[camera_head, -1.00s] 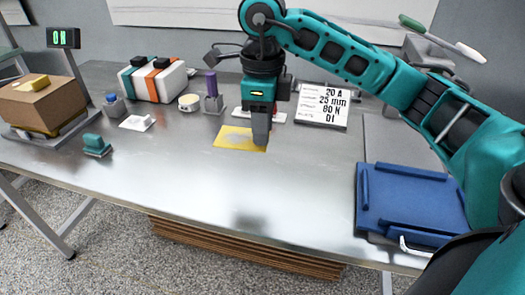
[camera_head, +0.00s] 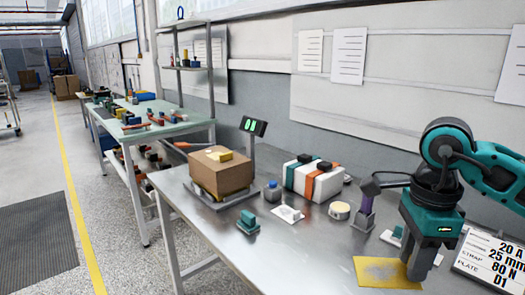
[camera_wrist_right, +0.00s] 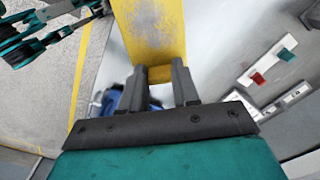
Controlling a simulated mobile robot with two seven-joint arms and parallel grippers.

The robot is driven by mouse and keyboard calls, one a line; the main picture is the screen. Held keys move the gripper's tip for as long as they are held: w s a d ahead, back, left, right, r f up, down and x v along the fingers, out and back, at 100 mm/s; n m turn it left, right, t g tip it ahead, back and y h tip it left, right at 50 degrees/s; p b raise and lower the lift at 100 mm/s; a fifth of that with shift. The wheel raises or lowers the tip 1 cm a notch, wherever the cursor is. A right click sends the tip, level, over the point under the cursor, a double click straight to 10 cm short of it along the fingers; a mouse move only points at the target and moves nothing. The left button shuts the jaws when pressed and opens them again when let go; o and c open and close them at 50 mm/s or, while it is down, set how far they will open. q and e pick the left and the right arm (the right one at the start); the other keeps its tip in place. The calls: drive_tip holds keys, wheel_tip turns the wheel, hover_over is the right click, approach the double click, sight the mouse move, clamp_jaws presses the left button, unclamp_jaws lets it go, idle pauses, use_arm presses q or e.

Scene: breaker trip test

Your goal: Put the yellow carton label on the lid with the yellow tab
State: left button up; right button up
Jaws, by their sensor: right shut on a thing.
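The yellow carton label (camera_head: 378,273), a flat sheet with a grey patch, is at the near right of the steel table. My right gripper (camera_head: 423,268) points down at its right edge and is shut on it. In the right wrist view the label (camera_wrist_right: 150,35) reaches out from between the two fingers (camera_wrist_right: 160,82). I cannot tell whether it is clear of the table. A brown carton (camera_head: 222,178) stands on a scale at the left, with a small yellow tab (camera_head: 221,155) on its top.
Between carton and label are a teal block (camera_head: 247,222), a blue-capped bottle (camera_head: 272,191), a white strapped box (camera_head: 313,180), a tape roll (camera_head: 340,210) and a purple-handled stamp (camera_head: 365,208). A spec sign (camera_head: 492,262) stands at right. A green-topped bench (camera_head: 150,128) is behind.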

sight(394, 275)
drive_tip(key=n, duration=0.2)
drive_tip(key=a+f+n, duration=0.1)
drive_tip(key=n, duration=0.1)
drive_tip(key=n+p, duration=0.1)
drive_tip(key=n, duration=0.1)
drive_tip(key=shift+a+f, duration=0.4)
drive_tip(key=n, duration=0.2)
drive_tip(key=a+f+n, duration=0.1)
drive_tip(key=n, duration=0.3)
drive_tip(key=a+f+n, duration=0.1)
drive_tip(key=n+p, duration=0.1)
drive_tip(key=n, duration=0.1)
drive_tip(key=shift+s+a+f+n, duration=0.2)
drive_tip(key=shift+a+f+n, duration=0.1)
drive_tip(key=shift+f, duration=0.1)
drive_tip(key=n, duration=0.2)
drive_tip(key=a+f+n, duration=0.1)
drive_tip(key=n, duration=0.1)
drive_tip(key=shift+s+f+p, duration=0.1)
drive_tip(key=shift+s+p, duration=0.1)
drive_tip(key=shift+p, duration=0.1)
drive_tip(key=shift+d, duration=0.1)
